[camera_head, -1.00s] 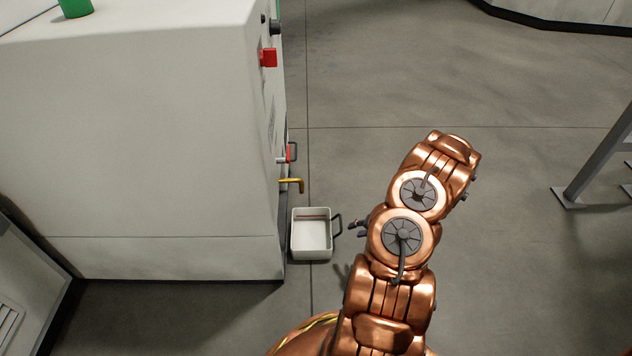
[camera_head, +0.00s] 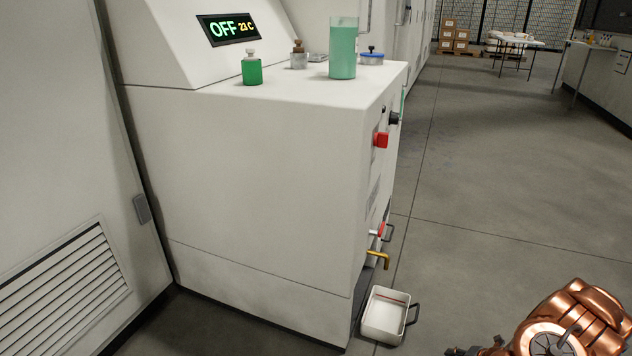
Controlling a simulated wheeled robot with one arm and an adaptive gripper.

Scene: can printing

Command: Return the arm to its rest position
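My copper arm shows at the bottom right, over the floor and to the right of the white machine (camera_head: 270,190). Small dark parts at its left side, near the bottom edge, may be my gripper (camera_head: 474,351). They are too small and cut off to tell whether the fingers are open or shut. They are apart from the white tray (camera_head: 384,333) with a dark handle, which sits on the floor beside the machine.
The machine carries a display (camera_head: 229,29) reading OFF 21 C, a green bottle (camera_head: 252,71), a tall green cylinder (camera_head: 343,50) and a red knob (camera_head: 381,139). A yellow spout (camera_head: 378,259) juts above the tray. The floor (camera_head: 480,190) to the right is clear.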

